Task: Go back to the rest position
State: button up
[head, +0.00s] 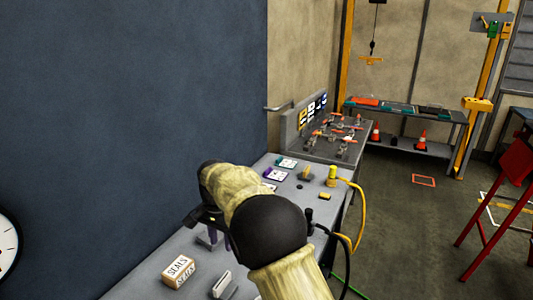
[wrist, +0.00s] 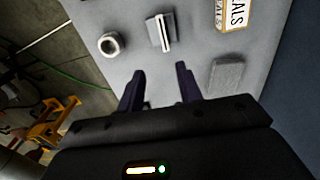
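My gripper (wrist: 160,88) shows in the wrist view with its two dark fingers apart and nothing between them. It is above the grey bench top (wrist: 195,55). In the head view my arm reaches over the bench (head: 150,280), and my gripper (head: 208,238) is partly hidden behind my own wrist. The box marked SEALS (head: 179,270) stands to the left of and nearer than my gripper; it also shows at the top right of the wrist view (wrist: 233,12).
A grey slotted block (wrist: 161,33), a round ring-like part (wrist: 111,44) and a flat grey block (wrist: 226,75) are on the bench near my gripper. A blue wall (head: 130,110) borders the bench. A yellow hose (head: 359,205) hangs off its right edge. Open floor (head: 410,240) lies to the right.

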jog(key=s+d+n+t, duration=0.1)
jog(key=s+d, duration=0.1)
jog(key=d, duration=0.7)
jog(key=s+d, duration=0.2)
jog(key=d, duration=0.8)
jog(key=s+d+f+n+t, duration=0.1)
jog(key=s+d+f+n, duration=0.2)
jog(key=s+d, duration=1)
jog(key=s, duration=0.3)
jog(key=shift+s+d+n+t, duration=0.25)
jog(key=shift+s+n+t, duration=0.05)
jog(key=shift+f, duration=0.1)
